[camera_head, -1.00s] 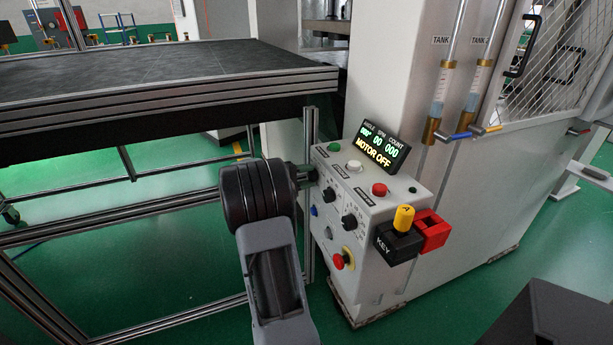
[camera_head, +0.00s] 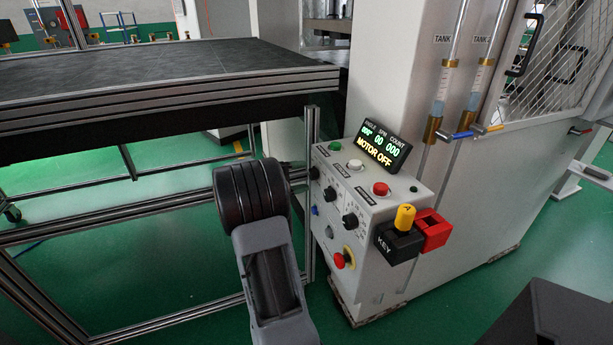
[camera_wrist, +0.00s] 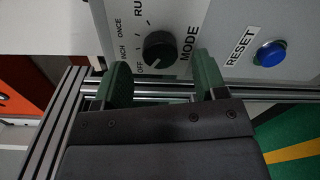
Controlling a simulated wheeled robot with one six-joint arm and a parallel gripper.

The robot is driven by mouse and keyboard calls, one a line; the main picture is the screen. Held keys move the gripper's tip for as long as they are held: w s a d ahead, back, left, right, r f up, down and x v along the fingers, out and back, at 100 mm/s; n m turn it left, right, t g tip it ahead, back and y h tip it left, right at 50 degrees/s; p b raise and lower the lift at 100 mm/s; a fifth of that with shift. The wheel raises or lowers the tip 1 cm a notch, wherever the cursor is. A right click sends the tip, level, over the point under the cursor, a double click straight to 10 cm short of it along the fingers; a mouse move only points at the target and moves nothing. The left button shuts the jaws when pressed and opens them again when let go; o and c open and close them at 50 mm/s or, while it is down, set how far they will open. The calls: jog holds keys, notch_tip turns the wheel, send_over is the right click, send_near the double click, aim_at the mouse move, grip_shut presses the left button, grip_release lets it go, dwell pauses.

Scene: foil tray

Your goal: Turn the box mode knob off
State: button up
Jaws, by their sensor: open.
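The mode knob (camera_wrist: 158,50) is black and round, on the grey control box face, with OFF, INCH, ONCE and RUN printed around it and MODE beside it. The knob appears between and just beyond the fingertips, with no visible contact. In the head view my wrist mostly hides the gripper.
A blue RESET button (camera_wrist: 271,53) lies right of the knob in the wrist view. The display (camera_head: 383,147) reads MOTOR OFF. Metal frame posts (camera_head: 311,200) stand close left.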

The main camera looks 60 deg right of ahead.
jog(key=v, duration=1.1)
jog(key=shift+w+a, duration=0.15)
jog(key=shift+a, duration=0.05)
